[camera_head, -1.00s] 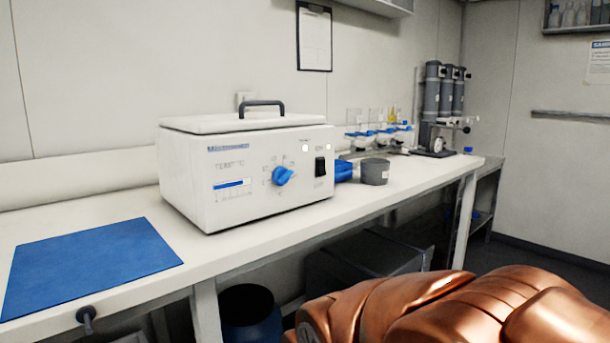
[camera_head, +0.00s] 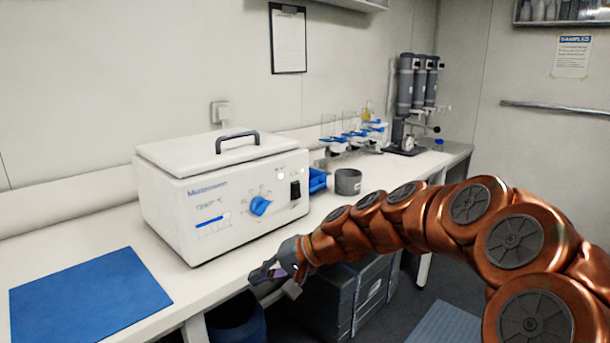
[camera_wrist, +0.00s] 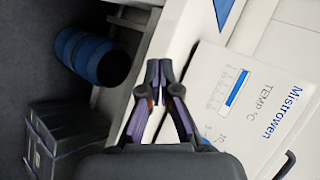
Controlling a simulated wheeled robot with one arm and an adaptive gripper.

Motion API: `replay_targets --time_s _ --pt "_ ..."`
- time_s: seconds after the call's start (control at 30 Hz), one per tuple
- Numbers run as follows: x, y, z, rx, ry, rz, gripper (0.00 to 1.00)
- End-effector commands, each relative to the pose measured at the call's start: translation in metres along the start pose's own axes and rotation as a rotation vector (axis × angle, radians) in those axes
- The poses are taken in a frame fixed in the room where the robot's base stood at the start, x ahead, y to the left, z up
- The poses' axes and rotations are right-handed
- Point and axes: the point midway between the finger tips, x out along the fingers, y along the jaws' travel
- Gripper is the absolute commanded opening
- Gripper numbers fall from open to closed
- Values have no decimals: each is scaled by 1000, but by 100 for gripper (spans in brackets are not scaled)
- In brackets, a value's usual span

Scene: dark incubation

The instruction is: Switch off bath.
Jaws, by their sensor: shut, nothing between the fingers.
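The bath (camera_head: 222,195) is a white box with a lid and a dark carrying handle, standing on the white bench. Its front panel has a blue knob (camera_head: 260,206), a blue temperature bar and a black rocker switch (camera_head: 295,190) at the right. Small pale lights show near the top of the panel. My gripper (camera_head: 264,276) is in front of the bench edge, below and apart from the panel. In the wrist view my gripper (camera_wrist: 158,66) is shut and empty, with the bath's front panel (camera_wrist: 248,95) to its right. The switch is not visible in that view.
A blue mat (camera_head: 90,297) lies on the bench left of the bath. A grey cup (camera_head: 348,182) and a blue tray stand right of it. Dark cases (camera_head: 350,295) and a blue bin (camera_wrist: 92,57) are under the bench.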

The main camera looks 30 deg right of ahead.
Motion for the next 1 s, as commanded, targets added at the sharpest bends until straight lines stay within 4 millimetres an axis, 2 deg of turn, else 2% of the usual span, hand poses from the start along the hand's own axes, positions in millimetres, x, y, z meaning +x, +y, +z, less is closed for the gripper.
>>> replay_targets --time_s 0.03,0.1,0.2,0.3,0.4,0.5,0.83,1.0 --pt "-33 -14 -40 65 86 -55 0" --pt "-67 -14 -88 145 201 -122 0" --pt "-115 -4 -141 242 340 -197 0" --pt "-149 11 -173 310 434 -240 0" --pt "-169 21 -189 347 488 -264 0" --pt "-177 26 -195 362 511 -273 0" --pt "-176 26 -195 361 511 -273 0" --pt "-167 24 -200 361 509 -273 0"
